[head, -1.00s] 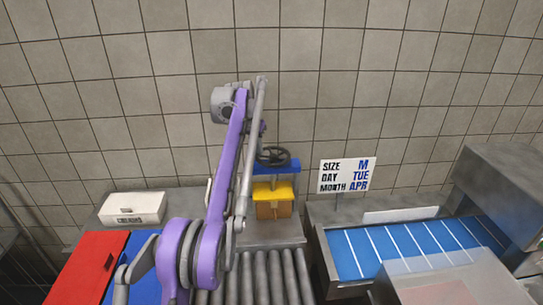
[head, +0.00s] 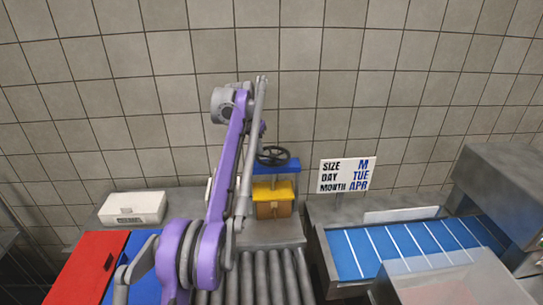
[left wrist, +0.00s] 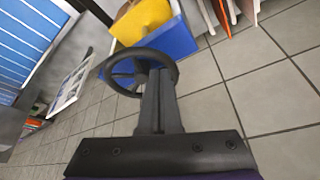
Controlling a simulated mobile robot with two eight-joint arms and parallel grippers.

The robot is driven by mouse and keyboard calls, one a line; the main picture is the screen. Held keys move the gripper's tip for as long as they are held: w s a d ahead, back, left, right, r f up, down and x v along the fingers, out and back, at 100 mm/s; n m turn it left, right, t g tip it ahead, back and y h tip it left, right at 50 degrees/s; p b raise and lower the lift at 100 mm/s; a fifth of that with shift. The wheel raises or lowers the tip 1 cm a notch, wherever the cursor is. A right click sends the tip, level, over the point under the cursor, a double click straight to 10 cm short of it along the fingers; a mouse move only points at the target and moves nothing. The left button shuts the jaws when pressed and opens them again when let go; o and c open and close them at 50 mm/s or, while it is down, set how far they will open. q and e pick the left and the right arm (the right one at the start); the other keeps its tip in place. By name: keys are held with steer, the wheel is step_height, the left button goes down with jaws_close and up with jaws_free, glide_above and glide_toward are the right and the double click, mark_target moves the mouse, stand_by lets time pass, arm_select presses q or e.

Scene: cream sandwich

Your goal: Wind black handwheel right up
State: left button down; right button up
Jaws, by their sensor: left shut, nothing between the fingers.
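The black handwheel (head: 273,155) lies flat on top of a press with a blue crossbeam (head: 276,166) and a yellow block (head: 273,190) below it. In the left wrist view the handwheel (left wrist: 140,50) is close, with the blue frame (left wrist: 182,42) and yellow block (left wrist: 143,20) beyond it. My left gripper (left wrist: 158,74) is shut with nothing held, its fingers over the near right part of the wheel. I cannot tell whether they touch the rim or a spoke. In the head view my purple arm hides most of this gripper. My right gripper is out of view.
A roller conveyor (head: 260,275) runs in front of the press. A white box (head: 132,207) and red panel (head: 88,265) are at the left. A sign (head: 346,175) and blue belt (head: 405,247) are at the right. The tiled wall stands close behind.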

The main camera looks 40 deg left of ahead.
mark_target(277, 161)
arm_select(q)
steer(key=shift+f, duration=0.65)
steer(key=shift+s+d, duration=0.1)
steer(key=shift+d, duration=0.05)
steer(key=shift+s+d+b, duration=0.25)
steer(key=shift+d+b, duration=0.25)
steer(key=shift+d, duration=0.4)
steer(key=shift+d, duration=0.15)
steer(key=shift+w+d, duration=0.2)
steer(key=shift+d, duration=0.75)
steer(key=shift+d, duration=0.1)
steer(key=shift+w+d, duration=0.6)
steer(key=shift+d, duration=0.2)
